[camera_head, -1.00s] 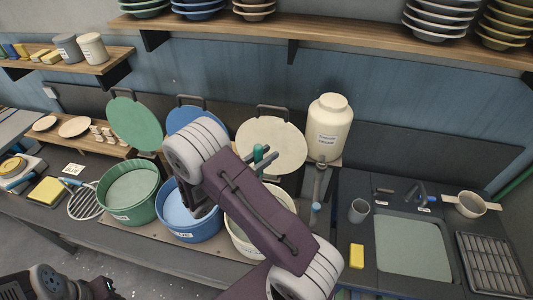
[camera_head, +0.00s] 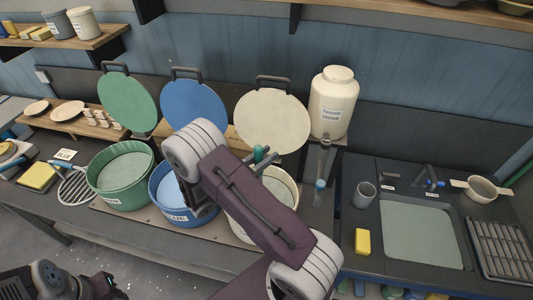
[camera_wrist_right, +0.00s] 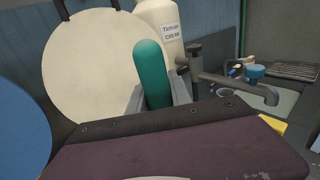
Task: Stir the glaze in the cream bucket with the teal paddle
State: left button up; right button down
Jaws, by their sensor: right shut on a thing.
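The cream bucket (camera_head: 286,187) stands at the right end of the bucket row. My right arm covers much of its front. The teal paddle (camera_head: 259,154) shows only its handle top, above the back of the bucket. In the right wrist view the teal handle (camera_wrist_right: 152,76) stands nearly upright. My right gripper (camera_head: 266,162) is shut on the paddle, with a grey finger (camera_wrist_right: 181,92) beside the handle. The paddle's lower end and the glaze contact are hidden. My left gripper (camera_head: 107,286) is partly in view at the bottom left; its jaws are unclear.
Green (camera_head: 122,176) and blue (camera_head: 172,212) buckets stand to the left. The round cream lid (camera_head: 272,118) leans behind. A cream jar (camera_head: 333,100) with a tap stands right of it. A grey cup (camera_head: 364,194), yellow sponge (camera_head: 362,241) and sink (camera_head: 420,235) lie farther right.

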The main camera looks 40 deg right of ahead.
notch_tip(320, 180, down, 7)
jog(key=b, duration=0.4)
jog(key=shift+r, duration=0.15)
jog(key=shift+w, duration=0.2)
